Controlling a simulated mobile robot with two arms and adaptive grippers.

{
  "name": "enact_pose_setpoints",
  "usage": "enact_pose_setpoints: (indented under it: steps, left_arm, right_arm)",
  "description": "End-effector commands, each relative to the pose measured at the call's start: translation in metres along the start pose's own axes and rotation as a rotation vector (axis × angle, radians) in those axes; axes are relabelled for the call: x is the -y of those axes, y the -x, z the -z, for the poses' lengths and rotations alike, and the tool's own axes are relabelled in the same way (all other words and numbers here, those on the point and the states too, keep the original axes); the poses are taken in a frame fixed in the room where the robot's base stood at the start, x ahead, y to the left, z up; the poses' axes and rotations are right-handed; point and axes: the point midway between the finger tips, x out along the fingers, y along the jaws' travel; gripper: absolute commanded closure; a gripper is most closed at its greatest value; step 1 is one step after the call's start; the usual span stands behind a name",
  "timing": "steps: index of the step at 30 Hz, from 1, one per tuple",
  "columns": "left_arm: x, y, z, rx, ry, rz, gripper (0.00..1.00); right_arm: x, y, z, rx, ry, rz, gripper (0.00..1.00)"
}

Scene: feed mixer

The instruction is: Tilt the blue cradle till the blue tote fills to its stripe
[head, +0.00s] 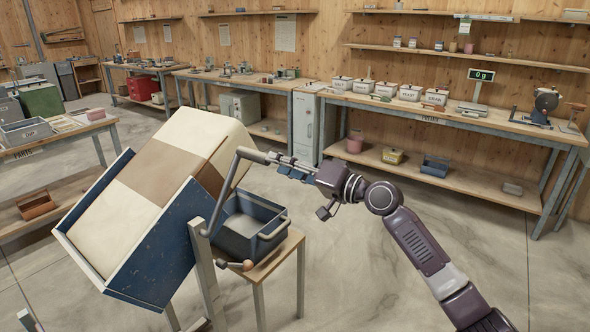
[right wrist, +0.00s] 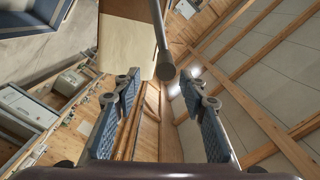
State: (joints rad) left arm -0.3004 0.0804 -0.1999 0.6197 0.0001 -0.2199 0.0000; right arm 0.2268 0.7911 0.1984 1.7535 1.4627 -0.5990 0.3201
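The blue cradle (head: 151,266) stands tilted at the left in the head view, holding a large cream sack with a brown band (head: 160,170). A grey crank arm (head: 224,192) rises at its right side and ends in a grey handle (head: 253,156). The blue tote (head: 268,246) sits on a small wooden stand beside the cradle; its inside looks grey, and I cannot make out a stripe or feed. My right gripper (head: 285,163) is at the handle's end. In the right wrist view its fingers (right wrist: 160,88) are spread, with the round handle end (right wrist: 166,72) ahead between them. My left gripper is not in view.
A long bench (head: 455,121) with white lidded bins and a scale reading 0 g (head: 481,75) runs along the back right. A parts bench (head: 60,138) stands at the left. Floor at right is clear.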

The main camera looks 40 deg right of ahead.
Motion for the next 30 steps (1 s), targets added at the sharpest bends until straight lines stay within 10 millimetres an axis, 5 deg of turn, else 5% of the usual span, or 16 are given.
enact_pose_setpoints:
  steps: [10, 30]
  left_arm:
    - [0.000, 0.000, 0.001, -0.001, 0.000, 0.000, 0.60]
    - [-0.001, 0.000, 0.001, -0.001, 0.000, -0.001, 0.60]
  right_arm:
    - [-0.002, 0.036, 0.001, -0.001, -0.001, -0.001, 0.61]
    - [-0.008, 0.038, -0.001, -0.002, -0.003, -0.012, 0.61]
